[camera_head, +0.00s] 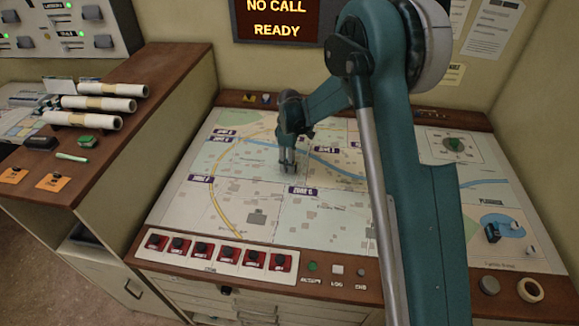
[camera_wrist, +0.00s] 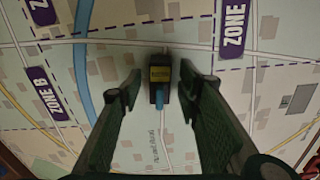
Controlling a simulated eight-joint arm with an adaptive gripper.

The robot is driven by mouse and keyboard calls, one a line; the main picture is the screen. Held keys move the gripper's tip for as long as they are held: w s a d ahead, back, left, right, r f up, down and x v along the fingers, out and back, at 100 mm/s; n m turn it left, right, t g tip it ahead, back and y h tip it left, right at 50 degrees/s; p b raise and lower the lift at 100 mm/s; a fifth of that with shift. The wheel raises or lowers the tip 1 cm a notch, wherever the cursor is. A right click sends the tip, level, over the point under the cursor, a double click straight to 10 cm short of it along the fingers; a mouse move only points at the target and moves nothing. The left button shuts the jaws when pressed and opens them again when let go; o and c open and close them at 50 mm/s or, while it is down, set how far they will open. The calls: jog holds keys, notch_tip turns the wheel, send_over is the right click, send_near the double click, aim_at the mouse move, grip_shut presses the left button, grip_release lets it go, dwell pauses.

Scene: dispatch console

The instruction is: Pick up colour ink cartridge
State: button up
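In the wrist view a small black block with a yellow label and a blue end, which looks like the colour ink cartridge (camera_wrist: 160,78), lies on the map surface. My gripper (camera_wrist: 160,88) is open, with one finger on each side of the cartridge and a visible gap on both sides. Neither finger appears to touch it. In the head view my gripper (camera_head: 287,170) points down over the upper middle of the map. I cannot make out the cartridge there; the gripper seems to hide it.
The map board (camera_head: 320,215) is mostly clear around my gripper. Red switches (camera_head: 202,251) line its front edge. A small black object (camera_head: 491,233) sits at its right. A tape ring (camera_head: 530,290) lies front right. Rolled papers (camera_head: 100,104) lie on the left cabinet.

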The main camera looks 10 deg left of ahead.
jog(key=c, duration=1)
jog(key=shift+r, duration=0.15)
notch_tip(320, 180, up, 10)
jog(key=shift+f, duration=0.1)
dwell(0.5)
